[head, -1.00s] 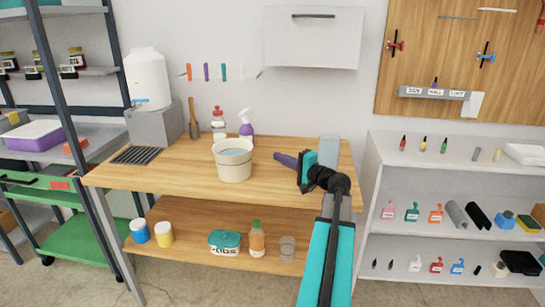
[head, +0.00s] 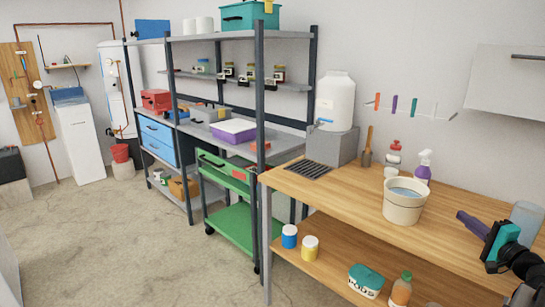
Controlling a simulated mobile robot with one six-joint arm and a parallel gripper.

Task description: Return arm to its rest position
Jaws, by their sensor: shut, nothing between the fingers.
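My gripper (head: 463,217) is at the right edge in the head view, above the wooden workbench (head: 345,190). Its purple fingers are together and empty, and they point left towards the cream bucket (head: 404,203). A gap shows between the fingers and the bucket. Behind the fingers is the teal and black wrist. The arm runs down and out of the frame at the lower right, so most of it is hidden.
The bucket holds water. A red-capped bottle (head: 393,160) and a purple spray bottle (head: 423,167) stand behind it. A grey-blue cylinder (head: 526,222) stands just behind my wrist. A green cart (head: 230,228) is left of the bench. The floor (head: 130,250) at left is open.

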